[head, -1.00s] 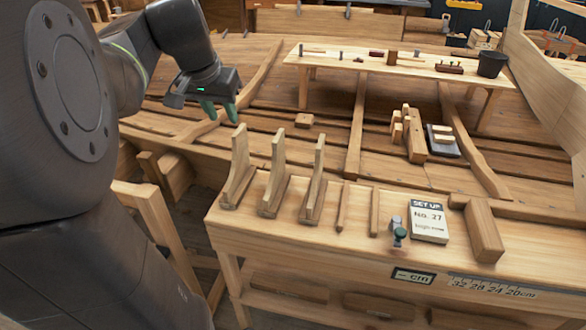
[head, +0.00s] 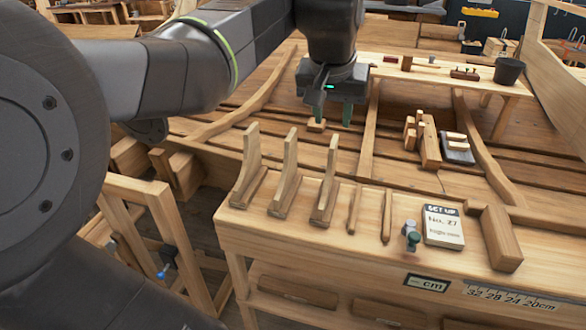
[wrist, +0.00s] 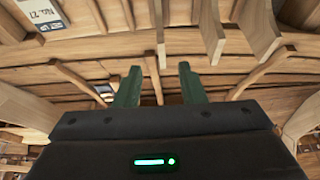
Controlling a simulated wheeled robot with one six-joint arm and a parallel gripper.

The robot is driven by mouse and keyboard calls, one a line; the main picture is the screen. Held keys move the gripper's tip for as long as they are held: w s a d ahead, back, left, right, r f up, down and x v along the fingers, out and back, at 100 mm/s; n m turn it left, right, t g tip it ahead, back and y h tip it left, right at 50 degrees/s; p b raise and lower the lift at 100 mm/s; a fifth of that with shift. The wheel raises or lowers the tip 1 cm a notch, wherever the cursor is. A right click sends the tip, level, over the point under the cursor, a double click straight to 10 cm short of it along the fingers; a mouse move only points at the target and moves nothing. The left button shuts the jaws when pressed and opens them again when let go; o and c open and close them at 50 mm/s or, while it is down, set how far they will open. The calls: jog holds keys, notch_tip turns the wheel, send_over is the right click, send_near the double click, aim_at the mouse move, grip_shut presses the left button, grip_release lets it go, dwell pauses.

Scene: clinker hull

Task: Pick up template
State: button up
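Three L-shaped wooden pieces with upright arms stand in a row on the near bench in the head view: a left one (head: 249,170), a middle one (head: 287,178) and a right one (head: 328,184). They look like the templates; I cannot tell which one the task means. My gripper (head: 333,114) hangs above the hull planks, behind and above the right piece, touching none of them. In the wrist view its two green fingers (wrist: 160,84) are apart with nothing between them. Wooden uprights (wrist: 211,32) show at the top there.
A small block (head: 316,125) lies below my gripper. A back bench carries a black bucket (head: 507,71).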

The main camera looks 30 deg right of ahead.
aim_at(332, 149)
jog(key=x, duration=0.8)
jog(key=shift+s+d+f, duration=0.1)
jog(key=shift+d, duration=0.05)
jog(key=shift+p+x, duration=0.45)
jog(key=shift+x, duration=2.3)
jog(key=shift+a, duration=0.2)
grip_shut()
